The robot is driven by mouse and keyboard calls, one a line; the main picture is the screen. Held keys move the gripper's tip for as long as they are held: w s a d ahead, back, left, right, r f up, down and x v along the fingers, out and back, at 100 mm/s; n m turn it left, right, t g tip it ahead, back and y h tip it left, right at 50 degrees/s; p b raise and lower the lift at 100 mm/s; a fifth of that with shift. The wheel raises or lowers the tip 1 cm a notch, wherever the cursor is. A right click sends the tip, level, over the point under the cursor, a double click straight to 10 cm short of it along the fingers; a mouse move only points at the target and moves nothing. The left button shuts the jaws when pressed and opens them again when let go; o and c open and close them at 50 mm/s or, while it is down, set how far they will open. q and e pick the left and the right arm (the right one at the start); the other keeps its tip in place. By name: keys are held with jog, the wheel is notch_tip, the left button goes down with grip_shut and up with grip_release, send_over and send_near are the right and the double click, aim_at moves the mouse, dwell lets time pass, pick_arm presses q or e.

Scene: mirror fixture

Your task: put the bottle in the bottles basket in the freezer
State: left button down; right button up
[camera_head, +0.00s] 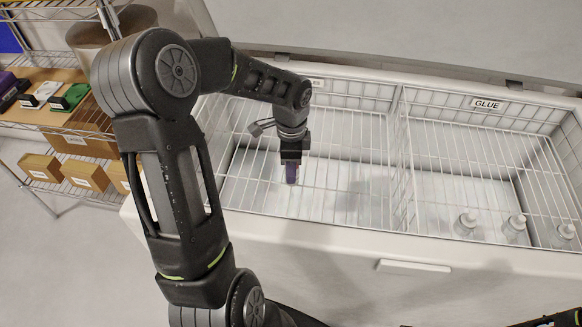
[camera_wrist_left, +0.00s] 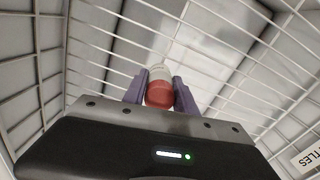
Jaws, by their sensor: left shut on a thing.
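My left gripper (camera_head: 291,179) points down inside the left wire basket (camera_head: 345,208) of the white chest freezer (camera_head: 330,240). In the left wrist view its purple fingers are shut on both sides of a bottle (camera_wrist_left: 160,94) with a red top and a pale body. The bottle's far end is toward the basket's wire floor; whether it touches cannot be told. A basket label (camera_wrist_left: 309,159) ending in "TLES" shows in that view. In the head view the bottle is hidden by the gripper, and the arm covers most of the label.
A wire divider (camera_head: 402,150) separates the right basket, labelled GLUE (camera_head: 487,104), which holds several clear bottles (camera_head: 514,226) near its front. A wire shelf (camera_head: 60,128) with boxes stands at the left. The left basket floor around the gripper looks clear.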

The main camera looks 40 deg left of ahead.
pick_arm(q)
jog(key=shift+f, duration=0.15)
jog(key=c, duration=1)
grip_release()
notch_tip(320, 180, up, 12)
jog(key=shift+r+p, duration=0.15)
jog(key=shift+p, duration=0.3)
